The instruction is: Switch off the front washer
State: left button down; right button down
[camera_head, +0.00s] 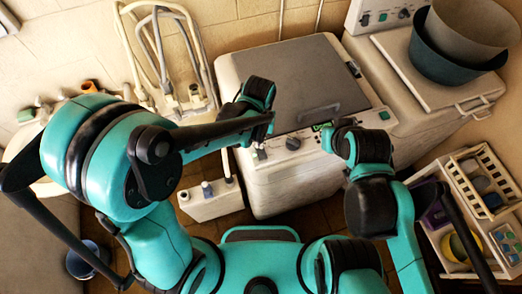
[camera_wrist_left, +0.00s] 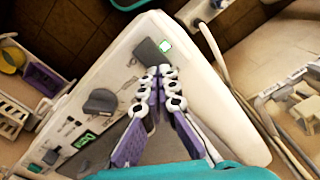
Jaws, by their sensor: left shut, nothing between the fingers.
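The front washer (camera_head: 230,70) is a worn white box with a grey lid. Its sloped front panel has a dark dial (camera_head: 293,143) and a small green display (camera_head: 322,126).
A shelf rack (camera_head: 478,185) with bowls is at far right. A washbasin with a looped faucet (camera_head: 165,50) is at left. A white box (camera_head: 210,203) with knobs stands beside the front washer.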

pick_arm(q)
jog(key=shift+f+b, duration=1)
jog(key=shift+f, duration=0.1)
dwell(0.9)
jog(key=shift+r, duration=0.1)
jog(key=shift+r+p, duration=2.6)
jog(key=shift+r, duration=0.9)
jog(key=shift+f, duration=0.1)
jog(key=shift+a+f+b, duration=0.1)
jog(key=shift+a+b, duration=0.2)
jog(key=shift+b, duration=0.15)
jog(key=s+a+f+n+t+b, duration=0.1)
jog(key=s+a+f+t+b, duration=0.1)
jog(key=a+b, duration=0.6)
jog(key=s+a+f+n+t+b, duration=0.1)
jog(key=s+a+f+t+b, duration=0.2)
jog(key=a+b, duration=0.6)
notch_tip(320, 180, down, 3)
jog(key=shift+r+t+b, duration=0.1)
jog(key=shift+t+b, duration=1)
jog(key=shift+b, duration=0.1)
